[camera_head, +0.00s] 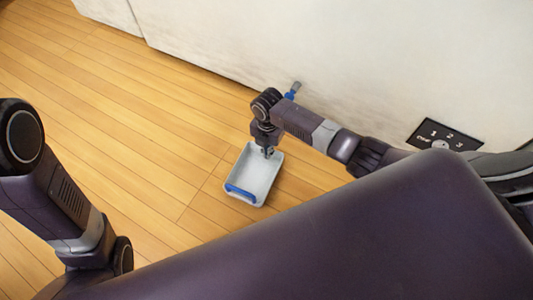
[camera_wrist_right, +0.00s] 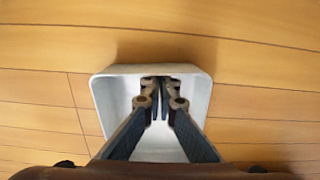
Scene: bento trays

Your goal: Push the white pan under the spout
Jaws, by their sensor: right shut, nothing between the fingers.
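The white pan (camera_head: 253,174) lies on the wooden floor in the head view, with a blue strip on its near edge. The spout (camera_head: 291,94), blue with a grey end, sticks out low on the pale wall, beyond the pan and to its right. My right gripper (camera_head: 268,153) points down at the pan's far end, shut and empty. In the right wrist view the shut fingertips (camera_wrist_right: 161,84) are over the pan's inside, near one wall of the pan (camera_wrist_right: 110,88). I cannot tell whether they touch it. My left arm shows at the left, but its gripper is out of view.
The pale wall (camera_head: 230,40) runs along the back. A black panel (camera_head: 444,136) with white numbers is on it at the right. The wooden floor (camera_head: 130,130) is clear to the left of the pan and between the pan and the wall.

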